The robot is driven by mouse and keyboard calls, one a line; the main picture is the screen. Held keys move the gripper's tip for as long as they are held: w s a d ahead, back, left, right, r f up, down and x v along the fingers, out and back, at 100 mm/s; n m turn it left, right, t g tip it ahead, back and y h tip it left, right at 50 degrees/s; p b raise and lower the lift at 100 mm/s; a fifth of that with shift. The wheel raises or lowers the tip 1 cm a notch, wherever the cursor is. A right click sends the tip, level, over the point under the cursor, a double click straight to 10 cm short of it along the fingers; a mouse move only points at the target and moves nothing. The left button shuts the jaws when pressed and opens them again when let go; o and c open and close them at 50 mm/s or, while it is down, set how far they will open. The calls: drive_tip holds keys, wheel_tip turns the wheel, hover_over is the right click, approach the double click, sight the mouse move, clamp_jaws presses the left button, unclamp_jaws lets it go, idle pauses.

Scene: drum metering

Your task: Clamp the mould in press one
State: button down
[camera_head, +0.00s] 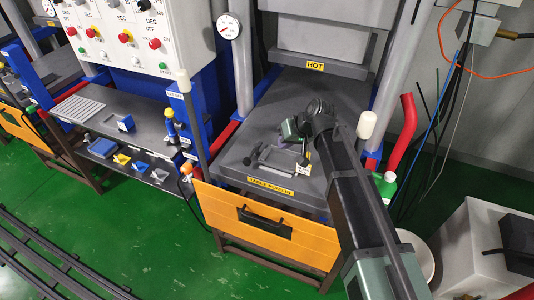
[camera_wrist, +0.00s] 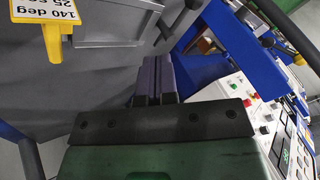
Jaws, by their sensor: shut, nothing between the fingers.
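Press one appears to be the press at centre right in the head view, with a grey table (camera_head: 238,155) under a block marked HOT (camera_head: 315,66). A low grey rectangular piece (camera_head: 276,158), perhaps the mould, lies on the table near the front. My gripper (camera_head: 288,132) is over the table just behind that piece, partly hidden by my wrist. In the wrist view my gripper's dark fingers (camera_wrist: 155,70) are together with nothing between them. I cannot tell whether it touches anything. A grey panel-like surface (camera_wrist: 110,30) lies beyond the fingers.
An orange front panel (camera_head: 225,207) runs below the table. A control panel (camera_head: 135,35) and a tool shelf (camera_head: 150,135) stand to the left.

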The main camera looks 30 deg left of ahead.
sight(253, 152)
drive_tip(key=b+x, duration=0.4)
drive_tip(key=x, duration=0.1)
drive_tip(key=b+x, duration=0.4)
drive_tip(key=x, duration=0.1)
drive_tip(key=shift+w+f+b, duration=0.15)
drive_tip(key=shift+f+b, duration=0.2)
drive_tip(key=shift+f, duration=0.1)
drive_tip(key=s+a, duration=0.2)
drive_tip(key=shift+s+a+r, duration=0.1)
drive_tip(key=shift+s+a, duration=0.15)
drive_tip(key=shift+s, duration=0.15)
